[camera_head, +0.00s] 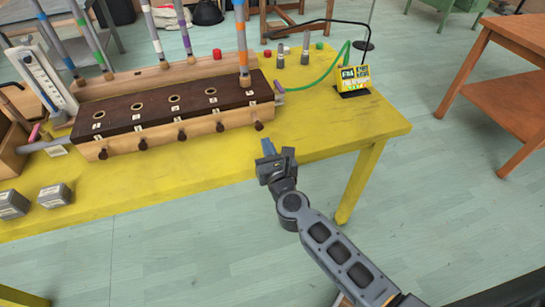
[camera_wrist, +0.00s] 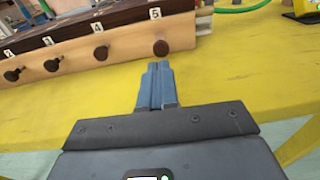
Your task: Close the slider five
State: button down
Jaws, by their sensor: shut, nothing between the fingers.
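The slider box (camera_head: 170,113) is a long wooden case with a dark top, lying along the yellow table. Its front has a row of dark round knobs with number labels above them. The slider five knob (camera_head: 258,126) is the rightmost one, and it also shows in the wrist view (camera_wrist: 161,48) under the label 5. My gripper (camera_head: 268,148) is shut and empty over the table's front edge, in front of knob five. In the wrist view, the blue-grey fingertips (camera_wrist: 159,68) point at knob five, just below it in the picture. I cannot tell whether they touch it.
An orange-banded tube (camera_head: 242,45) stands upright at the box's right end. A yellow sign (camera_head: 353,80) and green hose (camera_head: 318,80) are at the right. Grey blocks (camera_head: 55,195) sit at the front left.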

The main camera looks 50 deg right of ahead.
aim_at(260, 128)
jog(key=shift+x, duration=2.6)
